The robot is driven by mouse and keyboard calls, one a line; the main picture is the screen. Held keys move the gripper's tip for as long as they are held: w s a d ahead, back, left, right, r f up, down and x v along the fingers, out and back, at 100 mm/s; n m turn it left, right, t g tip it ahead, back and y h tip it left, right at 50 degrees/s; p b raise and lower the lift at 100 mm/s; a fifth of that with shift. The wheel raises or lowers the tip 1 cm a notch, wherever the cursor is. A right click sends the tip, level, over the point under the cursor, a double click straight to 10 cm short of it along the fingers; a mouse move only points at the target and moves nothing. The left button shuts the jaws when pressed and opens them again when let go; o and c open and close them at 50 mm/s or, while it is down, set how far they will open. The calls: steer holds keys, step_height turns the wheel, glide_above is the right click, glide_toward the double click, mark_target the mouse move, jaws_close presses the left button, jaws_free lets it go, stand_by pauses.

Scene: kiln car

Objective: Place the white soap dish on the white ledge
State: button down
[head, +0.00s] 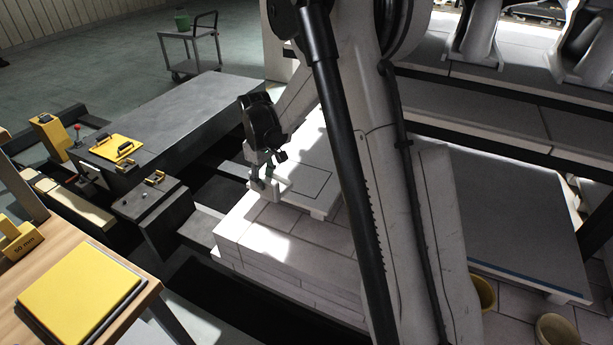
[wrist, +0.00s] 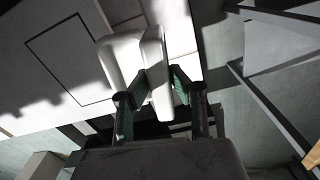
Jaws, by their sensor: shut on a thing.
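The white soap dish (head: 279,188) is held in my gripper (head: 266,178) at the left edge of a pale ledge (head: 312,178) with a dark rectangular outline on it. In the wrist view my gripper (wrist: 160,84) is shut on one wall of the soap dish (wrist: 121,55), with a green finger on each side. The dish overlaps the ledge (wrist: 68,62) in that view, just right of the outline. I cannot tell whether its underside touches the ledge. Part of the ledge is hidden behind my arm in the head view.
White blocks (head: 265,243) form a stack below and in front of the ledge. A dark machine bench (head: 195,105) with a yellow plate (head: 117,148) stands left. A wooden table (head: 150,287) bears a yellow pad. Shelves rise at right. The outlined area looks clear.

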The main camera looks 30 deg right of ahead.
steer(key=w+d+r+n, duration=0.2)
steer(key=w, duration=0.1)
steer(key=shift+w+d+r, duration=0.15)
steer(key=shift+w+d, duration=0.05)
steer(key=shift+d, duration=0.2)
steer(key=shift+w+d+f+b, duration=0.25)
steer(key=shift+w+d+f, duration=0.55)
steer(key=shift+d+f, duration=0.95)
steer(key=shift+w+d+f+b, duration=0.25)
steer(key=shift+w+d+f, duration=0.6)
steer(key=shift+d+f, duration=0.9)
steer(key=shift+w+d+f+b, duration=0.25)
steer(key=shift+w+d+f, duration=0.55)
steer(key=shift+d+f, duration=0.95)
steer(key=shift+a+f, duration=0.1)
steer(key=shift+f, duration=0.1)
steer(key=c, duration=1.5)
jaws_free()
steer(key=shift+c, duration=0.2)
